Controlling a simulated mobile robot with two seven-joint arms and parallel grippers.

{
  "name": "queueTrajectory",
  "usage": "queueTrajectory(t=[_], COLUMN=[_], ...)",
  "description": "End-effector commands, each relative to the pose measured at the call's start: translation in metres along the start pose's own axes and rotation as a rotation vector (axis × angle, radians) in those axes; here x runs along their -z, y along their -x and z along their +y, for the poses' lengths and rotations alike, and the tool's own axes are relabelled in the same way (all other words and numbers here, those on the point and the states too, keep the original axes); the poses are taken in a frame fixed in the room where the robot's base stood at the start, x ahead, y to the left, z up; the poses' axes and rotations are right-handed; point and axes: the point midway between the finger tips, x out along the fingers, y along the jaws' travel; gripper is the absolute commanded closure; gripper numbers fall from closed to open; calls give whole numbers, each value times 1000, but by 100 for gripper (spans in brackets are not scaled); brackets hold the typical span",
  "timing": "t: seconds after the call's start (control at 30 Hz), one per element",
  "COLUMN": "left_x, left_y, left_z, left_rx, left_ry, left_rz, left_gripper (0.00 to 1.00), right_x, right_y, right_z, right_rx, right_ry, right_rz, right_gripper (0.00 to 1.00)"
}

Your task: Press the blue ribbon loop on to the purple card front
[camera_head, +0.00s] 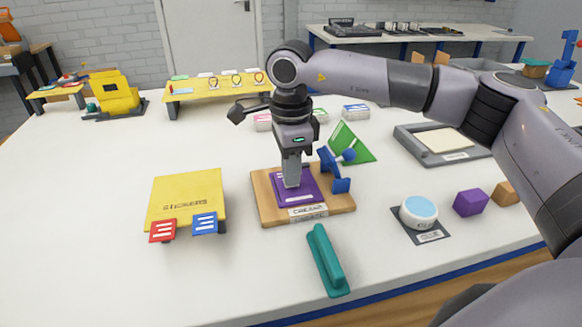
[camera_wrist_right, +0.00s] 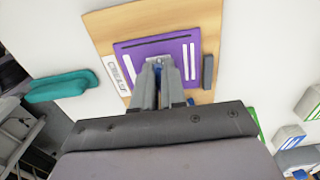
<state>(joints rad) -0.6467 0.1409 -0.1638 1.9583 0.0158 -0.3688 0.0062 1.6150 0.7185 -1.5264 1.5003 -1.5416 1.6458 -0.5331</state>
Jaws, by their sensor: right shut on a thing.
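The purple card front (camera_head: 314,190) lies flat on a wooden board (camera_head: 265,210) at the middle of the table; the card also shows in the right wrist view (camera_wrist_right: 184,53). My right gripper (camera_head: 292,184) points straight down over the card, its fingertips at the card's surface. In the right wrist view its fingers (camera_wrist_right: 157,72) are close together, with a little blue between them, which is the blue ribbon loop (camera_wrist_right: 159,69). Most of the loop is hidden by the fingers. Whether the loop touches the card cannot be told. My left gripper is not in view.
A blue clamp-like fixture (camera_head: 338,172) stands at the board's right side. A teal handled tool (camera_head: 326,262) lies in front of the board. A yellow sticker stand (camera_head: 187,192) is left, a glue pad (camera_head: 418,211) and purple block (camera_head: 470,202) right. The table's front left is clear.

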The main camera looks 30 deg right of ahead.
Motion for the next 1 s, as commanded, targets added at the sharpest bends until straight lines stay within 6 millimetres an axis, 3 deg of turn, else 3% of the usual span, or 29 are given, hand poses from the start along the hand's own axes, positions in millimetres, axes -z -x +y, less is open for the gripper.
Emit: queueTrajectory(t=[1.0], left_x=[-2], left_y=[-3], left_z=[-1], left_rx=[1], left_ry=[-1], left_rz=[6], left_gripper=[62], right_x=[0], right_y=[-10], right_z=[0], right_rx=[0], right_ry=[0], right_rz=[-1], right_gripper=[100])
